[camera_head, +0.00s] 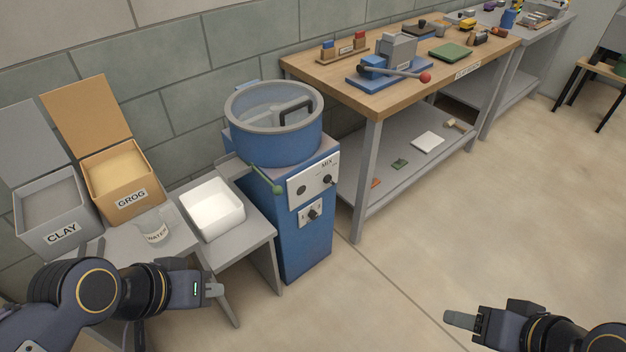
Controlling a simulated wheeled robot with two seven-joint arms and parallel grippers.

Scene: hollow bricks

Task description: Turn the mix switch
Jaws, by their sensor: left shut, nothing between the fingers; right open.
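The mix switch (326,180) is a small dark knob under the "MIX" label on a white panel (308,190). The panel is on the front of the blue mixer (280,125), which has a round drum on top. A second dark knob sits at the panel's left, and another switch (314,213) is on a small plate below. My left gripper (214,289) is shut and empty, low and to the left of the mixer, apart from the panel. My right gripper (462,319) is open and empty at the lower right, over the floor, well away from the mixer.
A green-handled lever (262,178) sticks out at the mixer's front left. A white tray (212,210), a water cup (155,230), a grog box (118,180) and a clay box (52,212) stand at left. A wooden workbench (330,78) is behind right. The floor before the mixer is clear.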

